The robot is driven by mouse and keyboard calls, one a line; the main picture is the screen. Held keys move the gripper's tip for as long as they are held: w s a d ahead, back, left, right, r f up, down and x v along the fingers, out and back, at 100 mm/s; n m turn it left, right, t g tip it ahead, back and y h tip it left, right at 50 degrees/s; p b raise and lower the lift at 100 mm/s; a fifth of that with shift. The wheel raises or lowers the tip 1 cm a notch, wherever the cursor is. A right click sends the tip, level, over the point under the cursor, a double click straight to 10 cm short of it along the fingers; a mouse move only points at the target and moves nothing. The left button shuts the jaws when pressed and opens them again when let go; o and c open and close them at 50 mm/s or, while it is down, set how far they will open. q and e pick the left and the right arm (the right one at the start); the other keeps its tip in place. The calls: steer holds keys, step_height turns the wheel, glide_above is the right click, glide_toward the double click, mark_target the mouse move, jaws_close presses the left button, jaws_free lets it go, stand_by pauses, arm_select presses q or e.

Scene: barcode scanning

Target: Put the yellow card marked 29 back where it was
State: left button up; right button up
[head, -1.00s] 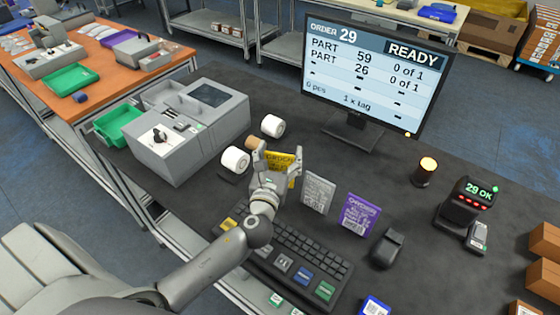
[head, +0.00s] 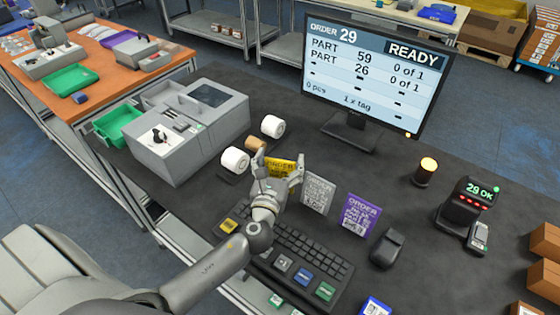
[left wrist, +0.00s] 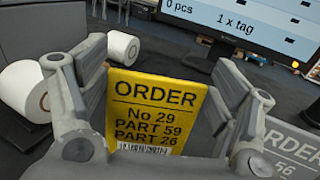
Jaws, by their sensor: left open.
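The yellow card marked 29 (head: 281,167) stands upright on the dark table, at the left end of a row with a grey card (head: 317,193) and a purple card (head: 358,215). In the left wrist view the yellow card (left wrist: 155,105) reads ORDER, No 29, PART 59, PART 26, with a barcode partly hidden at its bottom. My left gripper (head: 278,163) is open, with a finger on each side of the yellow card. Gaps beside the card are hard to judge. The card's foot is hidden. My right gripper is not in view.
White rolls (head: 235,160) and a grey printer-like machine (head: 190,130) stand left of the gripper. A keyboard (head: 290,258) lies in front, with a mouse (head: 387,249) to its right. A monitor (head: 375,75) stands behind; the scanner (head: 474,205) shows 29 OK.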

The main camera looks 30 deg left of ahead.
arm_select(q)
steer(key=b+v, duration=0.2)
steer(key=v, duration=0.9)
steer(key=shift+s+b, duration=0.25)
steer(key=shift+b, duration=0.15)
steer(key=shift+s+d+r, duration=0.1)
steer(key=shift+s+r, duration=0.05)
steer(key=shift+s, duration=0.15)
